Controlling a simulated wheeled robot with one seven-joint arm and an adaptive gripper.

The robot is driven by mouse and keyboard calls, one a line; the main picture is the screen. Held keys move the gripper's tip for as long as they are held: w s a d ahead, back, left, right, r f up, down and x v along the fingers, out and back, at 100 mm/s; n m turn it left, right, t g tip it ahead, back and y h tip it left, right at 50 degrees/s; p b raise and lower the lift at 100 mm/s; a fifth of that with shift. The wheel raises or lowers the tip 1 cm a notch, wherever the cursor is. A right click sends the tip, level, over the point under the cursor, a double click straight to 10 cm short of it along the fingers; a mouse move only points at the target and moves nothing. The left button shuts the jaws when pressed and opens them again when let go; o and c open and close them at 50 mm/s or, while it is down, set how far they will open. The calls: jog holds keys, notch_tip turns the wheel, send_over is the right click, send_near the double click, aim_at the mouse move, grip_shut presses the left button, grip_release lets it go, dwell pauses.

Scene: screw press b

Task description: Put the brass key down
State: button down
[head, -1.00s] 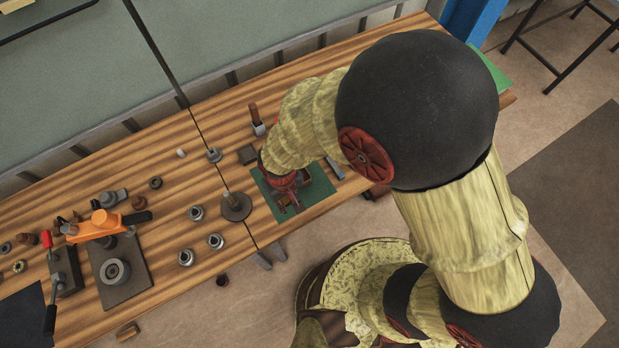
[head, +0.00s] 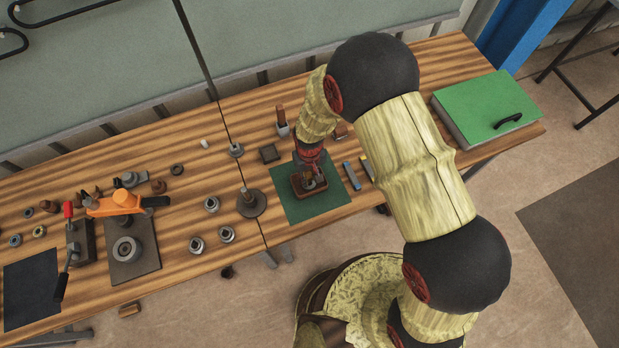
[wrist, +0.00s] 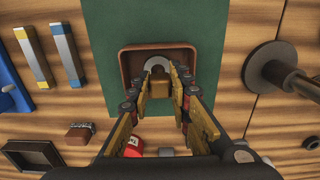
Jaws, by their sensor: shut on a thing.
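The brass key (wrist: 161,88) shows as a small yellow-brown piece between my fingertips in the wrist view. My gripper (wrist: 163,83) is shut on it and is over a small brown tray (wrist: 127,67). A grey ring-shaped part (wrist: 157,64) shows just beyond the fingertips, within the tray's outline; I cannot tell whether it belongs to the key. In the head view my gripper (head: 311,180) is at the tray (head: 296,186), which stands on a green mat (head: 318,207). I cannot tell whether the key touches the tray floor.
A round-based post (head: 250,203) stands left of the mat. A blue-and-grey bar (head: 351,175) and a yellow-ended bar (head: 367,168) lie right of it. A dark square block (head: 269,153) and a wooden-handled tool (head: 282,123) are behind. A green box (head: 485,108) is farther right.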

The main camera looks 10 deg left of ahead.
aim_at(310, 179)
jog(key=shift+w+f, duration=0.25)
jog(key=shift+f, duration=0.05)
jog(key=shift+w+f+p, duration=0.15)
jog(key=shift+f+p, duration=0.2)
jog(key=shift+f, duration=1.3)
jog(key=shift+f, duration=0.1)
jog(key=shift+f, duration=0.15)
jog(key=c, duration=1.6)
grip_release()
jog(key=shift+c, duration=0.2)
jog(key=shift+r, duration=0.2)
notch_tip(310, 179, up, 12)
jog(key=shift+r+b, duration=0.1)
jog(key=shift+b, duration=0.45)
